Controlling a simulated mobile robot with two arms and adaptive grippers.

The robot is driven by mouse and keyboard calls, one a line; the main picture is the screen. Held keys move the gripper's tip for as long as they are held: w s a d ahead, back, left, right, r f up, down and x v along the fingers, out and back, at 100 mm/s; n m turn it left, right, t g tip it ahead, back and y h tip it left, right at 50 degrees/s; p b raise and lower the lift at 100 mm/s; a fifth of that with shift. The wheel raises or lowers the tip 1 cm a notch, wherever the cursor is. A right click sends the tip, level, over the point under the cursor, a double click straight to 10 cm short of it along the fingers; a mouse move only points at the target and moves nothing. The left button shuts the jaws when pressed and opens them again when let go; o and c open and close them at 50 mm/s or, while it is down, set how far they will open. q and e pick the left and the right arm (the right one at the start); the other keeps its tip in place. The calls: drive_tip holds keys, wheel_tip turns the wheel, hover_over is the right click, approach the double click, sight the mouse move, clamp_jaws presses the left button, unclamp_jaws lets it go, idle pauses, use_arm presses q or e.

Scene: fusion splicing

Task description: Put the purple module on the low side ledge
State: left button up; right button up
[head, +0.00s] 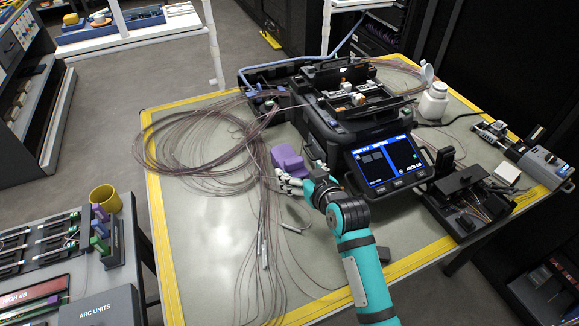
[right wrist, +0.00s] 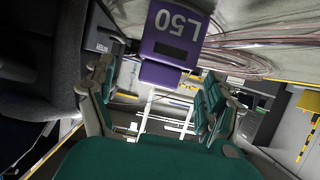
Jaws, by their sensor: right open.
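The purple module (head: 287,160) sits on the large work table, just left of the black splicer. My right gripper (head: 288,184) is at its near side, with fingers spread and pointing toward it. In the right wrist view the module (right wrist: 175,35) shows the label L50, upside down. It is in front of my open fingers (right wrist: 155,95), between their lines; I cannot tell whether they touch it. I cannot tell for certain which surface is the low side ledge. My left gripper is not in view.
The splicer (head: 375,130) with its lit screen stands right of my gripper. Looped fibre cables (head: 200,150) cover the table's left part, with strands running past the module. A lower bench at left holds a rack of coloured modules (head: 100,228) and a yellow cup (head: 105,198).

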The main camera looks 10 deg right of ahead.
sight(296, 166)
drive_tip(key=x, duration=0.5)
drive_tip(key=shift+w+a, duration=0.2)
drive_tip(key=shift+w, duration=0.15)
drive_tip(key=c, duration=1.4)
drive_tip(key=shift+c, duration=0.8)
drive_tip(key=shift+r, duration=0.15)
